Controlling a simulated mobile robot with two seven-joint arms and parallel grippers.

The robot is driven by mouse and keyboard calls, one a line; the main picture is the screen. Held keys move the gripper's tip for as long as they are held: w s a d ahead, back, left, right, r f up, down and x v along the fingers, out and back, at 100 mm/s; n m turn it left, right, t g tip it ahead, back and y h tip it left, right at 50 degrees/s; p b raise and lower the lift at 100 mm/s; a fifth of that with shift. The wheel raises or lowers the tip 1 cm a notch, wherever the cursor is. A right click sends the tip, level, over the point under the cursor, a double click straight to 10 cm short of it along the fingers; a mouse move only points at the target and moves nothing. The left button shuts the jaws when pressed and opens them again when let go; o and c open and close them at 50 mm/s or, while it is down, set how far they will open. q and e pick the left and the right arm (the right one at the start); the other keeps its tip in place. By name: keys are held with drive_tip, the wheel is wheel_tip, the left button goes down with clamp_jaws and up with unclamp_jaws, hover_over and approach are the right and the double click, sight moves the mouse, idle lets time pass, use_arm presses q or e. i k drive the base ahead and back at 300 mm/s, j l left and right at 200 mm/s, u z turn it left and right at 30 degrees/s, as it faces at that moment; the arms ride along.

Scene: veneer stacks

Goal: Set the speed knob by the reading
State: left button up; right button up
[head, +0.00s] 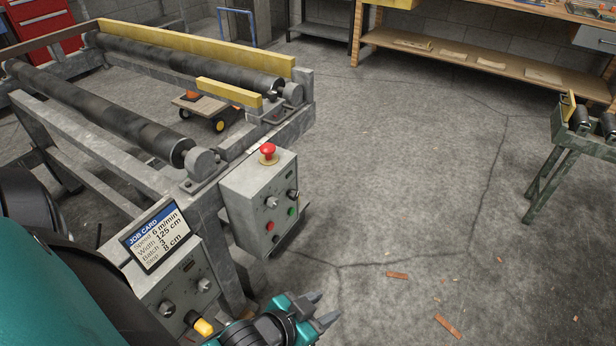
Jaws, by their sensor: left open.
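A job card (155,236) stands tilted above a grey control panel (150,283) and reads Speed 6 m/min, Width 125 cm, Batch 3, Stop 8 cm. The panel has a dark round knob (166,308), a second knob (204,284), a yellow handle (203,326) and a small dark window (188,265). I cannot tell which knob is for speed; the markings are too small to read. My left gripper (322,308) is open and empty, right of the panel and apart from it. My right gripper is not in view.
A grey switch box (239,198) with a red mushroom button (268,150) and small knobs and buttons stands behind the panel. A roller frame (120,168) fills the left. A green roller stand (560,160) is at right. Open floor with wood scraps (447,326) lies between.

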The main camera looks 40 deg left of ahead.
sight(272, 203)
drive_tip(key=i, duration=0.95)
drive_tip(key=i+u, duration=0.1)
drive_tip(key=i, duration=0.8)
drive_tip(key=i+l, duration=0.2)
drive_tip(key=i, duration=0.7)
drive_tip(key=i+u, duration=0.15)
drive_tip(key=u, duration=3.55)
